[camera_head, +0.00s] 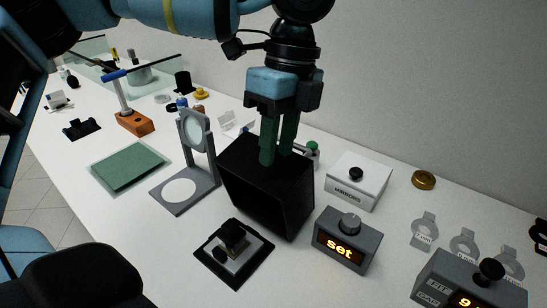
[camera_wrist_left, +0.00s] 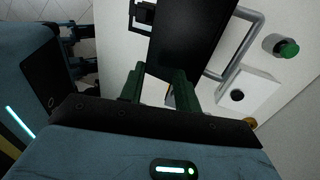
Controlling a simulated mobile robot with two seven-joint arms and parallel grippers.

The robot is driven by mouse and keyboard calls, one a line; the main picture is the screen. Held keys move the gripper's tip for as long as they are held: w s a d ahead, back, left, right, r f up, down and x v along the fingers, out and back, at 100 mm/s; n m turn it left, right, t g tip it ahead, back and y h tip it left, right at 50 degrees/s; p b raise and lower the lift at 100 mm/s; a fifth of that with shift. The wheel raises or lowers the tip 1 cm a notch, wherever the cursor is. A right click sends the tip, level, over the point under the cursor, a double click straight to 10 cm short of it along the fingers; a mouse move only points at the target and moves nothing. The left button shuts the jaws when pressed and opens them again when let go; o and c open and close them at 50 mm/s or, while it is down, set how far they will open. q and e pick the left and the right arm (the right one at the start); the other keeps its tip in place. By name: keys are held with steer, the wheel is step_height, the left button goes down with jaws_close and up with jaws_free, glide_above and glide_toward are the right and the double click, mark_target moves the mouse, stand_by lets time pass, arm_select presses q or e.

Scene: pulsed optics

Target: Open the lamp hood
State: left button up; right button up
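The lamp hood, which I take to be the black box (camera_head: 252,195), stands mid-table in the head view. It also fills the upper middle of the left wrist view (camera_wrist_left: 192,38). My left gripper (camera_head: 275,155) comes down from above, its green fingers at the hood's upper back edge. In the left wrist view the fingers (camera_wrist_left: 157,82) are apart with a gap between them; the hood's dark edge lies close to their tips. I cannot tell whether they touch it. A grey bent bar (camera_wrist_left: 242,48) runs beside the hood there. My right gripper is not in view.
Close around the hood are a grey stand with a round lens (camera_head: 196,128), a black mount (camera_head: 233,246), the "set" box (camera_head: 347,240) and the MIRRORS box (camera_head: 358,182). A green button (camera_wrist_left: 286,49) is beyond the bar. A green mat (camera_head: 128,166) lies left.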

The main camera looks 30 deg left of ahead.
arm_select(q)
steer(key=shift+s+d+r, duration=0.1)
steer(key=shift+s+d, duration=0.25)
steer(key=shift+s, duration=0.4)
steer(key=shift+s+d+r, duration=0.1)
steer(key=shift+s+d, duration=0.25)
steer(key=shift+s, duration=0.4)
steer(key=shift+s+d, duration=0.35)
steer(key=shift+s, duration=0.4)
